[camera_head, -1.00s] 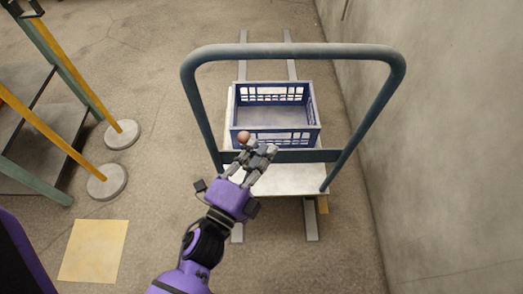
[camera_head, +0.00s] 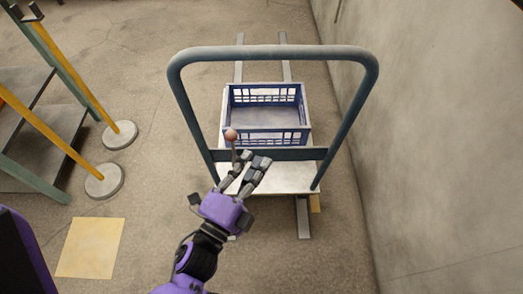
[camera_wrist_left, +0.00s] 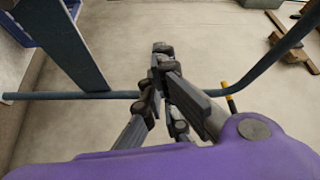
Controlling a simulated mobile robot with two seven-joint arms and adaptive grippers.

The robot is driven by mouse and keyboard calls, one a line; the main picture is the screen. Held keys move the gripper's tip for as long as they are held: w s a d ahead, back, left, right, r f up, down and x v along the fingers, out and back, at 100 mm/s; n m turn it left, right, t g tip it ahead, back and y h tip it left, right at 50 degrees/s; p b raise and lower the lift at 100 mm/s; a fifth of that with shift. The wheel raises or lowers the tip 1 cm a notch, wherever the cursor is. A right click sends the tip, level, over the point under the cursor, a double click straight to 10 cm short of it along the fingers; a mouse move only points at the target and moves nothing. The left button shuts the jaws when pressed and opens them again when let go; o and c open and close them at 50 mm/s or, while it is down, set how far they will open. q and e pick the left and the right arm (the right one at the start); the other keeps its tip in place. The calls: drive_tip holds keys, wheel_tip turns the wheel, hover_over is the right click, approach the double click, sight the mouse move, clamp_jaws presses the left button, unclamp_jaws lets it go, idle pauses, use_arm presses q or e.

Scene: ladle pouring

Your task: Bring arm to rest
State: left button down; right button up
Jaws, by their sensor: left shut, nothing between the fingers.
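My left gripper (camera_head: 252,160) is at the end of a purple arm that comes in from the bottom of the head view. It appears in front of the near end of a cart with a white deck (camera_head: 275,180) and a tall blue-grey handle (camera_head: 275,52). Its fingers are together and hold nothing; they also show in the left wrist view (camera_wrist_left: 160,65). A brown ball knob (camera_head: 231,135) on a thin stem shows just beyond the fingers. I cannot tell whether the fingers touch the cart. My right gripper is not in view.
A blue crate (camera_head: 268,137) sits on the cart, and its visible floor looks empty. Rails (camera_head: 303,218) lie under the cart. A concrete wall (camera_head: 435,150) stands at the right. Posts with round bases (camera_head: 120,135) and a yellow floor square (camera_head: 90,248) are at the left.

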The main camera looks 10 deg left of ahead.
use_arm(q)
drive_tip(key=v, duration=0.6)
drive_tip(key=shift+w+a+r, duration=0.1)
drive_tip(key=shift+a, duration=0.1)
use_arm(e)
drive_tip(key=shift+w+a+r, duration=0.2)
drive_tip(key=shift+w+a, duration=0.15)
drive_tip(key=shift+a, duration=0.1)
